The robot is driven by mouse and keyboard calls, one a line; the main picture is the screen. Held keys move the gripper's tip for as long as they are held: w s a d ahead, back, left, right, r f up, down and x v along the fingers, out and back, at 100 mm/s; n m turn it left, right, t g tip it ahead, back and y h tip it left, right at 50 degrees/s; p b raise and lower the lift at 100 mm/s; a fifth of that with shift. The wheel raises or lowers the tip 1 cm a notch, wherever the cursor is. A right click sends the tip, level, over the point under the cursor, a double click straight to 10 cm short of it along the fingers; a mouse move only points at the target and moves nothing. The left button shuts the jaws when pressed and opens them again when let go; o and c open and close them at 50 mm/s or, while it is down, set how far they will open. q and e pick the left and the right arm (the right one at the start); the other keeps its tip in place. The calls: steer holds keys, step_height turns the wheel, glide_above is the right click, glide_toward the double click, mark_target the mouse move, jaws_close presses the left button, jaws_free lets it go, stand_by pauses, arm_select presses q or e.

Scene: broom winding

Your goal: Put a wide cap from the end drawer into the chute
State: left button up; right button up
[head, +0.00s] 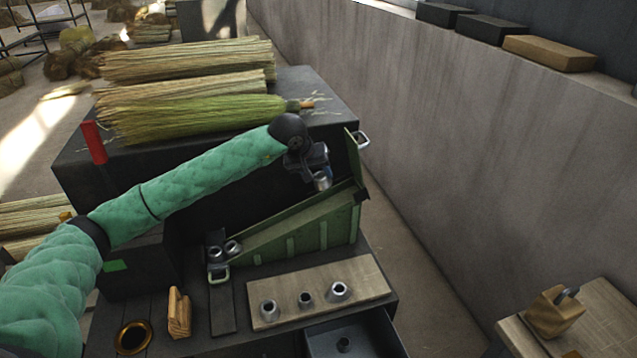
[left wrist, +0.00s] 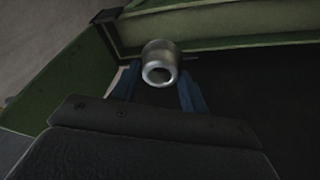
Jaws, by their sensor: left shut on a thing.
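My left gripper (head: 318,170) is over the upper right end of the green sloping chute (head: 290,232). It is shut on a metal cap (head: 322,181). In the left wrist view the silver cap (left wrist: 160,64), with a round opening, sits between the blue fingertips, and the chute's green wall (left wrist: 230,32) runs behind it. I cannot tell whether the cap touches the chute. The end drawer (head: 352,336) is pulled out at the front right of the bench, with one small dark piece (head: 344,344) in it. My right gripper is not in view.
A wooden block (head: 179,313) and a brass ring (head: 133,337) are at the front left. Broom bundles (head: 190,75) lie behind. A concrete wall rises at right.

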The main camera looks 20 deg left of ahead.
arm_select(q)
steer(key=shift+w+f, duration=0.1)
steer(key=shift+f, duration=3.95)
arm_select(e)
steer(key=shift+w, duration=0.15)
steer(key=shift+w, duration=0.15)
arm_select(q)
steer(key=o, duration=1)
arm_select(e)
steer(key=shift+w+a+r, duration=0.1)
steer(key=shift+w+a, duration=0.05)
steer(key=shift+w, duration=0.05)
arm_select(q)
steer(key=shift+r, duration=0.1)
